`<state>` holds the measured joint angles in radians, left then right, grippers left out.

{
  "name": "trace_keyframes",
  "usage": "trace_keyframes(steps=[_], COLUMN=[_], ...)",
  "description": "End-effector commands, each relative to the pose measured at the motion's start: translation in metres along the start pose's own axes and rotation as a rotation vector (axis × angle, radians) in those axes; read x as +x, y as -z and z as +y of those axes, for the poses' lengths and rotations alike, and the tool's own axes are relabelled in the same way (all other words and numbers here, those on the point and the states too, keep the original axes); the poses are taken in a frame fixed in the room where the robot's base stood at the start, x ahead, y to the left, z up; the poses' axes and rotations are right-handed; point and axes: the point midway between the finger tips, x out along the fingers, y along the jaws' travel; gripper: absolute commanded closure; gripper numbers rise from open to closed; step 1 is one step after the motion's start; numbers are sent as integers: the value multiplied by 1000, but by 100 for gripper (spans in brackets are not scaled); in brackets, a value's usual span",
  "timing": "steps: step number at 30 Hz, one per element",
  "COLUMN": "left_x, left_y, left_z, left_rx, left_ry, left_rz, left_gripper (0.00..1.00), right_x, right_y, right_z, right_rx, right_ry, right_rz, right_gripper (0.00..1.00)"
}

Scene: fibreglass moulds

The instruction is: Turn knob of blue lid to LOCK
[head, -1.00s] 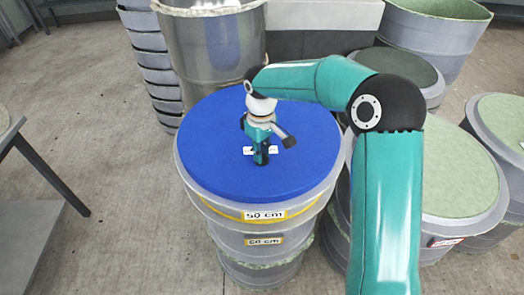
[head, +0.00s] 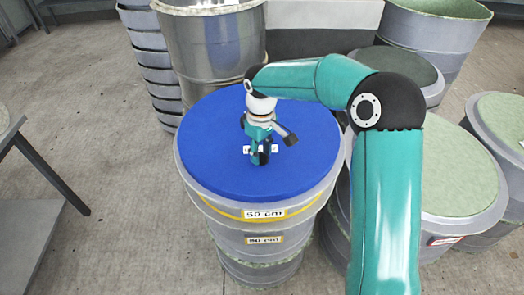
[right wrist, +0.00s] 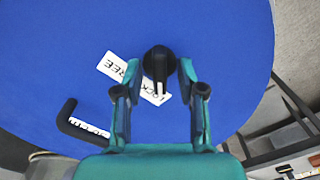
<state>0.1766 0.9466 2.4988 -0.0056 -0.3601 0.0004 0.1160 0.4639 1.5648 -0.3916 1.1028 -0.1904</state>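The blue lid (head: 215,150) lies flat on a round grey mould. Its black knob (right wrist: 157,60) has a white pointer line running toward the bottom of the right wrist view. A white label (right wrist: 112,68) with LOCK and FREE lies beneath the knob, upside down in that view and partly covered. My right gripper (right wrist: 159,70) is open, one finger on each side of the knob, with a visible gap at each side. In the head view my right gripper (head: 262,155) points down over the lid's middle and hides most of the knob. My left gripper is out of view.
A metal drum (head: 212,45) stands behind the lid. Green-topped moulds (head: 460,165) stand at the right. A grey table (head: 22,190) is at the left.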

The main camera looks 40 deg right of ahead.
Motion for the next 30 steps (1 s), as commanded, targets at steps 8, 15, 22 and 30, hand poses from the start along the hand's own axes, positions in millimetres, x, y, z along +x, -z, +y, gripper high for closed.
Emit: trace_keyframes(steps=[8, 15, 22, 30], left_x=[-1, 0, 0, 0], left_y=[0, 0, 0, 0], left_z=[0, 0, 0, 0], left_rx=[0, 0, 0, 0], left_ry=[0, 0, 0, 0], left_rz=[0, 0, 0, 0], left_gripper=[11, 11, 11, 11], right_x=[-12, -55, -98, -119], right_y=[1, 1, 1, 0], right_z=[1, 0, 0, 0], right_rx=[1, 1, 0, 0], right_ry=[-2, -2, -1, 0], right_rz=[4, 6, 4, 0], right_gripper=[60, 60, 60, 60])
